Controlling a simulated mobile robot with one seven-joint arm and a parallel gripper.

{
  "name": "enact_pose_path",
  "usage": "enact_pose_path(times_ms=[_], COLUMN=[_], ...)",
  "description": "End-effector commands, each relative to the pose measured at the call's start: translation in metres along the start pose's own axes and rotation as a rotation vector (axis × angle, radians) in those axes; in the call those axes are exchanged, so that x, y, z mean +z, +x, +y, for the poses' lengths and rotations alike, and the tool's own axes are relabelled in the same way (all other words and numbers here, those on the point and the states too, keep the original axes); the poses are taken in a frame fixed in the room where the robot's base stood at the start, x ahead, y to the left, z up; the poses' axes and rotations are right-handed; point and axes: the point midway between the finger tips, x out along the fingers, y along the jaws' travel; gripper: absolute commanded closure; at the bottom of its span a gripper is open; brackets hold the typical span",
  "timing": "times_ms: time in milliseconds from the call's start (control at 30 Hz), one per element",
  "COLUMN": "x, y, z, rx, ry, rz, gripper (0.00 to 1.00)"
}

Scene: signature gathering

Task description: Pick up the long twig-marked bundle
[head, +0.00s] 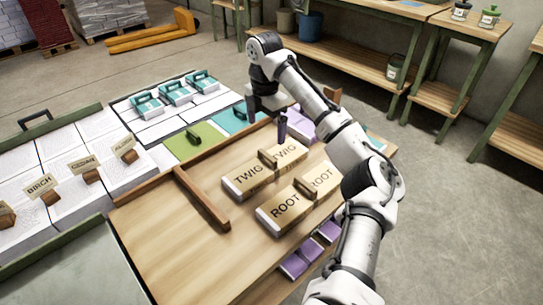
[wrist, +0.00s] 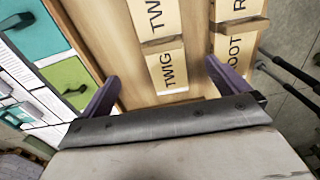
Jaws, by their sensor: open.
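The long twig-marked bundle (head: 245,181) is a pale tan block lettered TWIG on both sides of a raised wooden handle (head: 267,159). It lies on the wooden table beside the root-marked bundle. My gripper (head: 282,127) is above the table near the bundle's far end, apart from it. In the wrist view my gripper (wrist: 162,76) is open and empty, its purple fingers spread wide. The twig-marked bundle also shows there (wrist: 166,68), in the gap beyond the fingers, its near end close to the gripper's edge.
The root-marked bundle (head: 279,212) lies parallel, nearer the front, with its own handle. A wooden strip (head: 203,198) lies to the left. Purple-covered blocks (head: 300,122) sit behind my arm. Teal and green handled pieces (head: 196,143) lie at the far left. The table's front left is clear.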

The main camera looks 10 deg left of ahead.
Motion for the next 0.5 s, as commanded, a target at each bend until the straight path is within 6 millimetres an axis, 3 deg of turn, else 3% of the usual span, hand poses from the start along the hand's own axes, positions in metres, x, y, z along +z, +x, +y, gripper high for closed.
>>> enact_pose_path(times_ms=[500], x=[-0.001], y=[0.08], z=[0.0], rx=[0.001], ry=[-0.001], rz=[0.002], gripper=[0.0])
